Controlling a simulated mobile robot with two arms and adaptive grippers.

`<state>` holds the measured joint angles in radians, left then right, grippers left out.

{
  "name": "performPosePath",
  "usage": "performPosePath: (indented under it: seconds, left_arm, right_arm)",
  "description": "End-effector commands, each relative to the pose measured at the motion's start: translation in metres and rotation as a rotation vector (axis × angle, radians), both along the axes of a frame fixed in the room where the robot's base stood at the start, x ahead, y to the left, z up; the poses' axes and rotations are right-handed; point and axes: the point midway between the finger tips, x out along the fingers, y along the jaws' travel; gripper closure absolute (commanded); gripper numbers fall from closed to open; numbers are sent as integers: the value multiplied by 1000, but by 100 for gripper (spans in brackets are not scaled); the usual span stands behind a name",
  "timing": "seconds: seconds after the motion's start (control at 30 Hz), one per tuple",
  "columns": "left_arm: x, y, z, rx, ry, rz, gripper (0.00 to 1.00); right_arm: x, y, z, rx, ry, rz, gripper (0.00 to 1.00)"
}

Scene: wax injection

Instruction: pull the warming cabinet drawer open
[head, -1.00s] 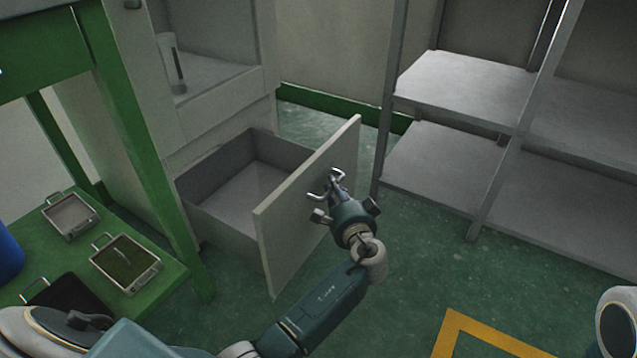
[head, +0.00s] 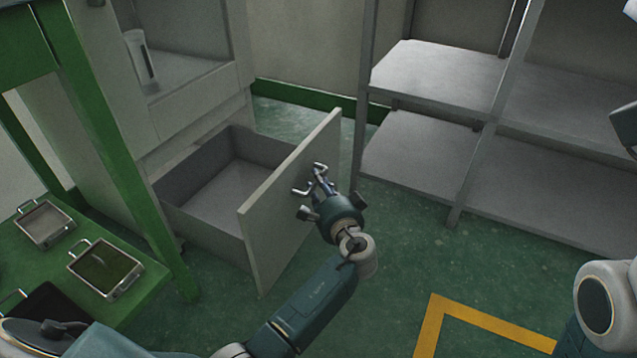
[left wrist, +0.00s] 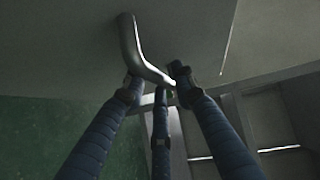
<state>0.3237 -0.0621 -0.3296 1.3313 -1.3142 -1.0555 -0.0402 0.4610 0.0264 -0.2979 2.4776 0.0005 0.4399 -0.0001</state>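The warming cabinet (head: 195,105) stands at the upper left with its lower drawer (head: 215,195) pulled well out. The drawer is grey and looks empty inside. Its pale front panel (head: 270,215) faces right and bears a metal bar handle (head: 300,191). My left gripper (head: 318,180) is at this handle. In the left wrist view the bent handle (left wrist: 130,45) runs between the dark fingers of the left gripper (left wrist: 155,80), which close around its lower end. Parts of my right arm show at the right edge; its gripper is not visible.
A green table (head: 150,295) with metal trays (head: 104,268) stands close on the left. A grey shelf rack (head: 430,150) is at the right behind the drawer. The green floor right of the drawer front is clear, with a yellow marking (head: 480,318).

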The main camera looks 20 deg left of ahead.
Motion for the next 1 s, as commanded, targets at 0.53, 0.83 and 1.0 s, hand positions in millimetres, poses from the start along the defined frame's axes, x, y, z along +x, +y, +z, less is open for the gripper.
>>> performPosePath:
  seconds: [0.53,0.83,1.0]
  left_arm:
    - [-77,-65,13,-4,2,-1,74]
    - [-88,-74,16,-2,-1,0,74]
    - [-88,-74,15,-1,0,0,74]
  right_arm:
    - [1,0,0,1,5,3,60]
    - [1,0,0,1,5,3,60]
    - [1,0,0,1,5,3,60]
